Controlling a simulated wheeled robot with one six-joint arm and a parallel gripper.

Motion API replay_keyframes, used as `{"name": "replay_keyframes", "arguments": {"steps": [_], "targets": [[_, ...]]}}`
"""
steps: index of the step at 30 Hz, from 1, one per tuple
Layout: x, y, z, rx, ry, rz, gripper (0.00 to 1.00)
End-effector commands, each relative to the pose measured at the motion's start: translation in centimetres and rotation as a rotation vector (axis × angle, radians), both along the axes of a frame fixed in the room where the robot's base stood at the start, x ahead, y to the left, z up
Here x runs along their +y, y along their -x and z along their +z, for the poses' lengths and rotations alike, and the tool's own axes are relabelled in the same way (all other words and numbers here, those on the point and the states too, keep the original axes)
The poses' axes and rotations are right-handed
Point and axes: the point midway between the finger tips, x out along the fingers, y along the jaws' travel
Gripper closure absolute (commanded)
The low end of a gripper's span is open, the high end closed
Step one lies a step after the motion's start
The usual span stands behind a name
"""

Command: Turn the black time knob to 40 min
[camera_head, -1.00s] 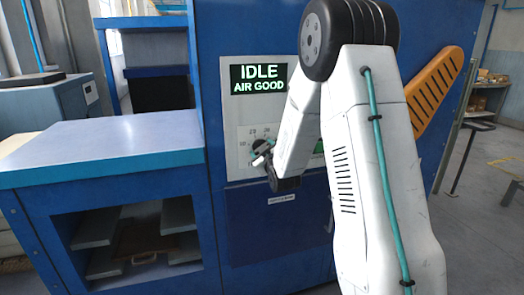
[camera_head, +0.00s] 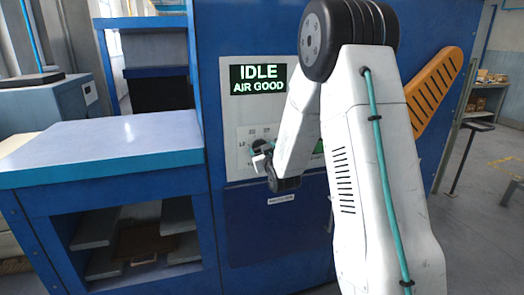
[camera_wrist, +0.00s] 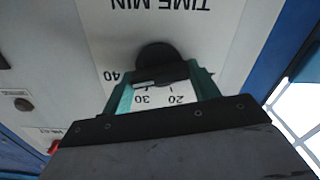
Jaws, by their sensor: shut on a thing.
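The black time knob (camera_wrist: 158,58) sits on a white dial panel (camera_head: 240,165), with inverted "TIME MIN" lettering in the wrist view. The marks 20, 30 and 40 show around its near side. A pale bar, perhaps its pointer, lies at the knob's near edge on the side of 30 and 40; its exact reading is unclear. My gripper (camera_wrist: 160,80) is shut on the knob, with one teal finger on each side. In the head view my gripper (camera_head: 260,150) covers most of the knob and part of the dial.
The display (camera_head: 258,79) above the dial reads IDLE, AIR GOOD. A blue bench (camera_head: 100,145) juts out left of the panel. An orange slotted handle (camera_head: 437,90) is on the right. In the wrist view a small dark button (camera_wrist: 22,104) and a red one (camera_wrist: 54,146) sit at the left.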

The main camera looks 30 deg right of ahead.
Motion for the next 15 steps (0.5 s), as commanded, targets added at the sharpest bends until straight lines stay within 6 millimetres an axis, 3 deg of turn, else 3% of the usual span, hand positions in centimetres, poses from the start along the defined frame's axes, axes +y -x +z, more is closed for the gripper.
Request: {"name": "replay_keyframes", "arguments": {"steps": [2, 3, 5, 15], "targets": [[0.04, 0.03, -0.1, 0.002, -0.003, 0.0, 0.63], [0.03, 0.03, -0.11, 0.002, -0.003, 0.0, 0.37], [0.04, 0.03, -0.1, 0.002, -0.002, 0.0, 0.21], [0.08, 0.29, -0.03, 0.001, 0.0, 0.0, 0.18]]}}
